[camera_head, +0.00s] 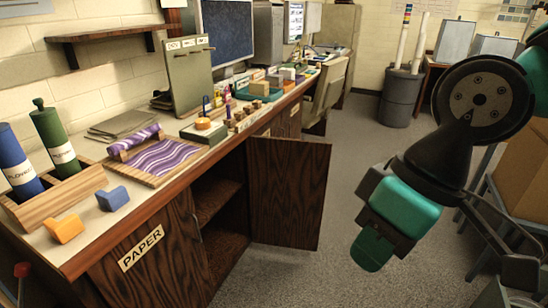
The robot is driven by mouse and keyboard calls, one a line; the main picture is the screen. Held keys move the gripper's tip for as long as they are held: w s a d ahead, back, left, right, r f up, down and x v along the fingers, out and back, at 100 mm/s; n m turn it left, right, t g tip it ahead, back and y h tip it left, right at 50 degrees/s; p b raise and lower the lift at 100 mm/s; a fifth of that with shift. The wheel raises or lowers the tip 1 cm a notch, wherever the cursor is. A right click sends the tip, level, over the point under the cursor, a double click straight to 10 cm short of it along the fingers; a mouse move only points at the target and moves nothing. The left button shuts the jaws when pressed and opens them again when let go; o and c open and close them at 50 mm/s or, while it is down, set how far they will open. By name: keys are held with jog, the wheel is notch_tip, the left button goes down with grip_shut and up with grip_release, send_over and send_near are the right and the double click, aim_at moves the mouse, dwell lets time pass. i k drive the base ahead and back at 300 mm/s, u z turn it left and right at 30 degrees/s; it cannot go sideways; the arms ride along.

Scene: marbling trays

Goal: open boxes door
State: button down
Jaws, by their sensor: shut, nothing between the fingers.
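A dark wood cabinet door (289,190) under the long counter stands swung out into the aisle, hinged at its right part of the opening. The cabinet behind it (215,195) shows a shelf and a dark inside. No label is readable on the open door, so I cannot tell if it is the boxes door. A shut-looking front to the left (170,275) bears a PAPER label (141,248). My gripper (373,250), teal and black, hangs right of the open door, apart from it in the picture. It is shut and empty.
The counter holds a purple marbling tray (157,162), blue and green rolls in a wooden holder (75,193), and orange and blue blocks. A grey bin with tubes (400,98) stands at the back. A cardboard box (522,175) is at right. The grey floor between is clear.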

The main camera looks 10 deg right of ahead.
aim_at(288, 178)
jog(key=z, duration=0.25)
jog(key=i, duration=0.65)
jog(key=z, duration=0.65)
jog(key=i, duration=1.95)
jog(key=u, duration=0.4)
